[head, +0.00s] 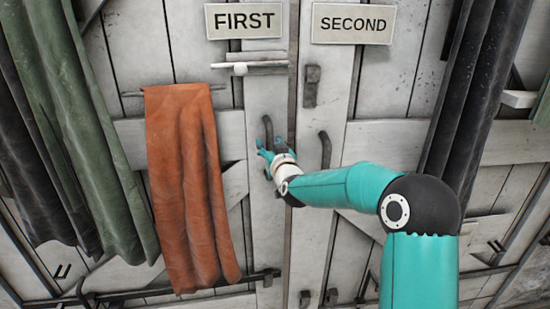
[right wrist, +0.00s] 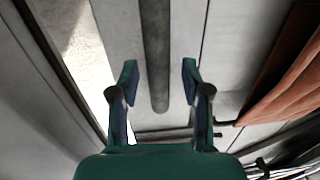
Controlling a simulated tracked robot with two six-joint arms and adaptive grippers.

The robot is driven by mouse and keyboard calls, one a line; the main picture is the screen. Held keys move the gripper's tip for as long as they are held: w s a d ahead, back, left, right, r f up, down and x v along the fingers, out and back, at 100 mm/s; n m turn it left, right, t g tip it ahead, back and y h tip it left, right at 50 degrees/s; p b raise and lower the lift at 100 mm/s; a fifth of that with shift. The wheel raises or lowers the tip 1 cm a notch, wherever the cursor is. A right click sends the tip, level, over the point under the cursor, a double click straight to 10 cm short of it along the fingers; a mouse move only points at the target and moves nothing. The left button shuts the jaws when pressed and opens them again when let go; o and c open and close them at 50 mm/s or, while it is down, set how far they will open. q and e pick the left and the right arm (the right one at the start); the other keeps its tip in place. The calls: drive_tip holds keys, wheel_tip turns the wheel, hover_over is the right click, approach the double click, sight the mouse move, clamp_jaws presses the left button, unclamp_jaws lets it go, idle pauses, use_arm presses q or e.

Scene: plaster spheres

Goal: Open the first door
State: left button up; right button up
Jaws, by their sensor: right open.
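The first door (head: 262,215) is pale wood under the FIRST sign (head: 245,20). It looks shut in the head view. Its dark upright handle (head: 267,127) is partly hidden by my right gripper (head: 266,154). In the right wrist view, my right gripper (right wrist: 160,72) is open, and the dark handle bar (right wrist: 155,45) runs between its two fingers. A gap shows on each side of the bar, and I see no contact. My left gripper is not in view.
The second door (head: 345,90), under the SECOND sign (head: 352,23), stands on the right with its own handle (head: 325,150). An orange cloth (head: 185,190) hangs left of the first handle. Dark and green cloths hang at the sides.

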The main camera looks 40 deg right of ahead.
drive_tip(key=v, duration=1.1)
drive_tip(key=shift+w, duration=0.1)
